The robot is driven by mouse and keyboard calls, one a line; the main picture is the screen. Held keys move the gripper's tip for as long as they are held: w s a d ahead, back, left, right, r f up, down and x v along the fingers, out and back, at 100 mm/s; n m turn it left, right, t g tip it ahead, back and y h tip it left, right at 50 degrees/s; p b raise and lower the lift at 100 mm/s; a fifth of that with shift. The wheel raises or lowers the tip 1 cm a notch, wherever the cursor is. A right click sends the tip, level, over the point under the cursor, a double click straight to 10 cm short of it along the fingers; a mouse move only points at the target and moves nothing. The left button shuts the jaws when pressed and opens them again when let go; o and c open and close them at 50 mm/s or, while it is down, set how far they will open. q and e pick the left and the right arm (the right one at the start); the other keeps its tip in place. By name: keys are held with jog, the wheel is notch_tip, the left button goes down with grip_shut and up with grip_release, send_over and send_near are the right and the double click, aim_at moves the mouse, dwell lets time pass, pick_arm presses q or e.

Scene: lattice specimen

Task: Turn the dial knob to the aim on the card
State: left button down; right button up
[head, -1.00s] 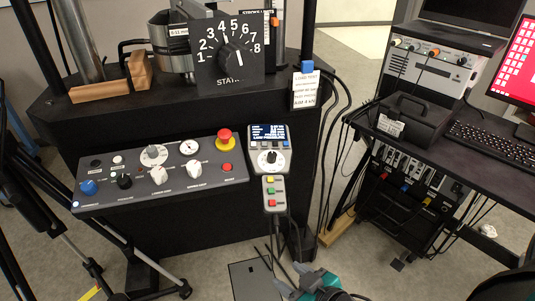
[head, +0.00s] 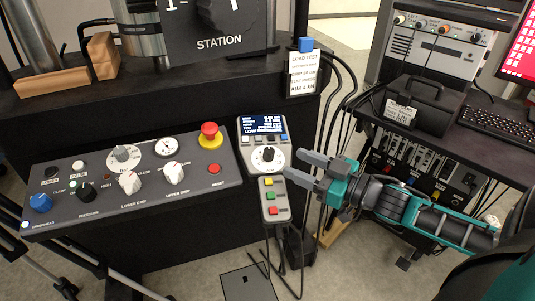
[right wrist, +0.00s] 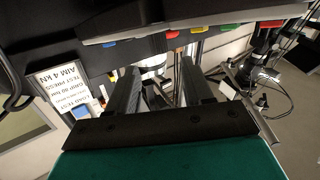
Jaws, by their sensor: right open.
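The handset (head: 264,165) hangs at the front of the black machine. Its black dial knob (head: 268,154) sits on a white scale under a small lit screen, whose fine text I cannot read. The white card (head: 302,75) under a blue clip reads "LOAD TEST" and ends in an aim line, seemingly 4 kN. It also shows upside down in the right wrist view (right wrist: 75,92). My right gripper (head: 300,169) is open and empty, just right of the handset, its fingers pointing left toward it. In the right wrist view the fingers (right wrist: 158,85) stand apart. My left gripper is not in view.
Left of the handset is a sloped control panel (head: 100,205) with several knobs and a red mushroom button (head: 209,133). A black STATION dial board (head: 218,28) stands above. Cables hang behind my right gripper. A dark desk (head: 470,145) with a keyboard is at right.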

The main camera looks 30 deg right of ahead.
aim_at(269, 150)
jog(key=b+x, duration=0.1)
jog(key=x, duration=0.6)
jog(key=shift+w+a+b, duration=0.2)
jog(key=shift+w+b, duration=0.1)
jog(key=shift+w, duration=0.25)
jog(key=shift+w+a, duration=0.1)
jog(key=shift+w, duration=0.1)
jog(key=c, duration=0.9)
